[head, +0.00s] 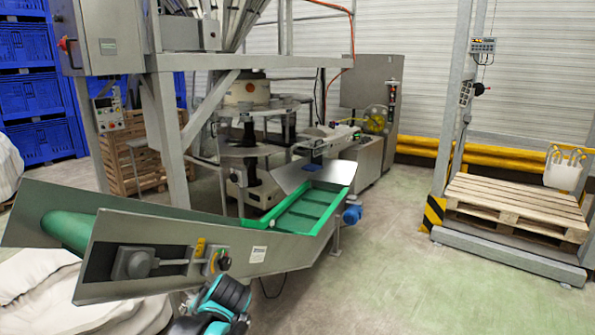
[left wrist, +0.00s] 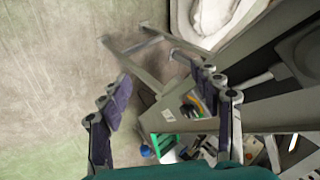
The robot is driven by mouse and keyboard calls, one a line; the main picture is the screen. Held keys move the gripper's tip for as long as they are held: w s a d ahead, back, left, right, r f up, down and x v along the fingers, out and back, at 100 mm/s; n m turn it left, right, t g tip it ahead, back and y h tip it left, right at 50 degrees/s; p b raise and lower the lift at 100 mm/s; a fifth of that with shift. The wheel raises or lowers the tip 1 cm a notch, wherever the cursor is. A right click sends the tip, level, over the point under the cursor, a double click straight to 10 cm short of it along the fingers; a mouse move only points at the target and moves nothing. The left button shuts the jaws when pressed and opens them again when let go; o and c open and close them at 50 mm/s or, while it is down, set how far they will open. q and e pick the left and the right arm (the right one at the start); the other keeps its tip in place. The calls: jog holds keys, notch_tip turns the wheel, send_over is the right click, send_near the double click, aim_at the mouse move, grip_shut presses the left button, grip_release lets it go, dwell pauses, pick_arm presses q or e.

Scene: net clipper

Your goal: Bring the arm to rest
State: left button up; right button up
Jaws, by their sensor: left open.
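My left gripper (left wrist: 162,80) shows in the left wrist view with its two dark jointed fingers spread wide and nothing between them. Beyond the fingers are the floor and the grey conveyor frame (left wrist: 255,110), which looks apart from them, though the distance is hard to judge. In the head view a teal and black part of my arm is at the bottom centre, in front of the conveyor's near side; the fingers cannot be made out there. My right gripper is in neither view.
The grey conveyor (head: 170,235) with its green belt (head: 305,212) and a side control box (head: 217,262) stands close ahead. White sacks (head: 85,300) lie at lower left. A wooden pallet (head: 515,205) is at right. The floor (head: 410,270) between is clear.

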pick_arm(q)
jog(key=s+d+f+n+h, duration=0.2)
jog(key=s+f, duration=0.1)
jog(key=s, duration=0.6)
jog(key=s+d+f+n+t+h, duration=0.1)
jog(key=s+d+f+n+h, duration=0.1)
jog(key=s, duration=0.7)
notch_tip(320, 180, down, 2)
jog(key=shift+s+d+h, duration=0.2)
jog(key=shift+d+h, duration=0.3)
jog(key=shift+h, duration=0.3)
